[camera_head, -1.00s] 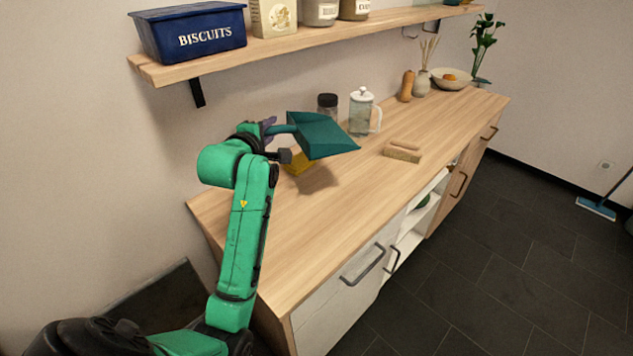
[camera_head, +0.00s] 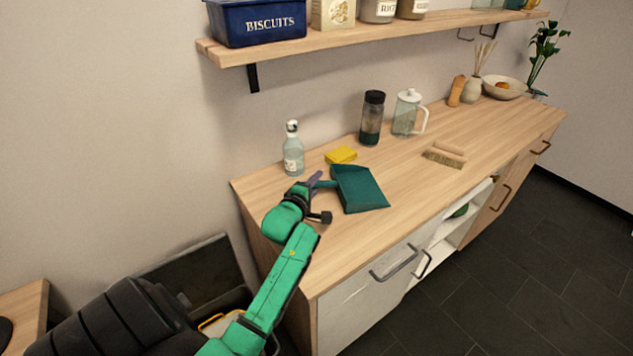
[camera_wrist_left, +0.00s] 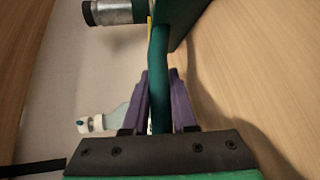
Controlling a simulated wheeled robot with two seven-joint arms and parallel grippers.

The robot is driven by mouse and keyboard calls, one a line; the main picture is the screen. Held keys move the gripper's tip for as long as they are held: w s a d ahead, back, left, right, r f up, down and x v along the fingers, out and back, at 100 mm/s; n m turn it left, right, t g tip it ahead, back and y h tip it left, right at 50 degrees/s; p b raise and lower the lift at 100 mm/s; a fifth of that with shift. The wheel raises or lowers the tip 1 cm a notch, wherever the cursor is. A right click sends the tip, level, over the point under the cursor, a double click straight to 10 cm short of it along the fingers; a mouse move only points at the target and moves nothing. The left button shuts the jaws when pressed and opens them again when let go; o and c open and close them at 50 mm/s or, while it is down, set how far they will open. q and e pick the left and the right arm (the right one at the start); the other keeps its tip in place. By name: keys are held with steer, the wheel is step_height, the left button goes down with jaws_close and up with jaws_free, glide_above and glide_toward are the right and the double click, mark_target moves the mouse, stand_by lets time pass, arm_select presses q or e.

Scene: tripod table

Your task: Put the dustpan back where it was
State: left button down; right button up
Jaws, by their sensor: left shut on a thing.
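The teal dustpan (camera_head: 358,190) is at the front left part of the wooden counter, low over its top or resting on it; I cannot tell which. My left gripper (camera_head: 314,182) is shut on its handle, which shows between the purple fingers (camera_wrist_left: 160,100) in the left wrist view. The dustpan's pan end runs out of the top of that view. My right gripper is not in view.
The counter (camera_head: 330,245) is clear in front. A shelf (camera_head: 330,40) hangs above.

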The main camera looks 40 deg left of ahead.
arm_select(q)
steer(key=c, duration=0.7)
jaws_free()
steer(key=shift+r, duration=0.1)
steer(key=shift+s, duration=0.1)
steer(key=v, duration=1.2)
steer(key=shift+r, duration=0.1)
